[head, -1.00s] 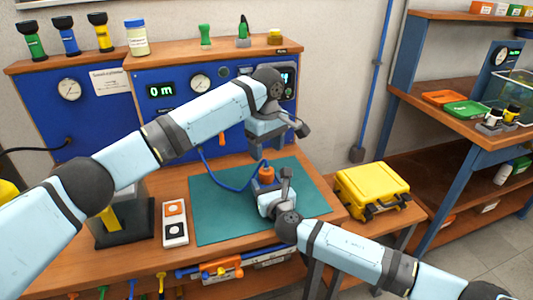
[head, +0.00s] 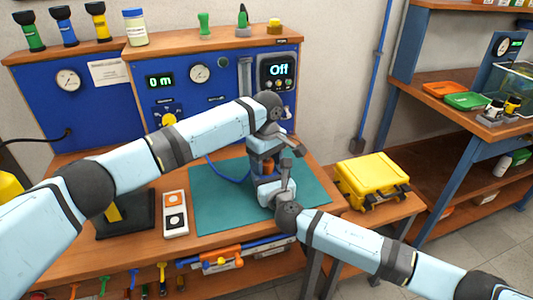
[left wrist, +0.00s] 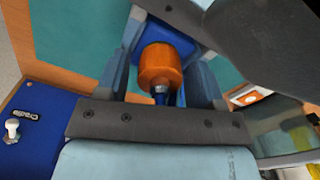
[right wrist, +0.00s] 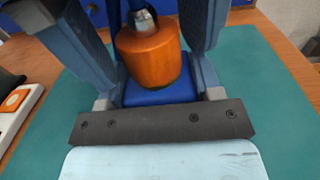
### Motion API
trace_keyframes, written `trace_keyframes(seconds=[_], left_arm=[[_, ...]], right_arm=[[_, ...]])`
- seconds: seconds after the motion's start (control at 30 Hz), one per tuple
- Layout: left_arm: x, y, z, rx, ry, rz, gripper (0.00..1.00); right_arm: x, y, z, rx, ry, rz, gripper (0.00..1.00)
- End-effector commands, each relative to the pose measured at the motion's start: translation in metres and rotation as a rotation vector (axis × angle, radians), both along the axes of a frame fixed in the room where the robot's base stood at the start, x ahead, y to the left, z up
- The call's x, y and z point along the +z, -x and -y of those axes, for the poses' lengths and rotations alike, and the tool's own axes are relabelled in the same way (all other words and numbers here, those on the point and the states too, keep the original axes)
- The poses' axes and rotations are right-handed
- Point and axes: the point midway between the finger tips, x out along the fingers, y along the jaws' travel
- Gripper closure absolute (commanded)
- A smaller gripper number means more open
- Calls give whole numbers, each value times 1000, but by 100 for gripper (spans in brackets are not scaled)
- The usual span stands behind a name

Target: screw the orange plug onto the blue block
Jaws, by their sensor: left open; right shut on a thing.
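The orange plug (head: 267,167) stands upright on top of the blue block (right wrist: 160,95), with a metal fitting and the blue hose (head: 226,171) at its upper end. How far it is threaded cannot be seen. My left gripper (left wrist: 161,75) is open from above, one finger on each side of the plug (left wrist: 160,64); contact is unclear. My right gripper (head: 272,186) is shut on the blue block and holds it over the green mat. The block is mostly hidden by the grippers in the head view and shows behind the plug in the left wrist view (left wrist: 172,38).
The green mat (head: 215,205) lies on the wooden bench. A yellow case (head: 372,180) stands to the right. The blue panel with gauges and an "Off" display (head: 280,70) rises behind.

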Motion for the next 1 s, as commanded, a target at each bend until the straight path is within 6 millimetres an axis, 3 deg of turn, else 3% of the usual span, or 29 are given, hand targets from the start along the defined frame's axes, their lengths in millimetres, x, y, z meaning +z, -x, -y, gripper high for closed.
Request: trace_keyframes(seconds=[0.27, 0.5, 0.83, 1.0], left_arm=[[-1, 0, 0, 0, 0, 0, 38], [-1, 0, 0, 0, 0, 0, 87], [-2, 0, 0, -263, 2, -1, 87], [-2, 0, 0, -299, 1, -1, 87]], right_arm=[[0, 0, 0, 0, 0, 0, 100], [0, 0, 0, 0, 0, 0, 100], [0, 0, 0, 0, 0, 0, 100], [0, 0, 0, 0, 0, 0, 100]])
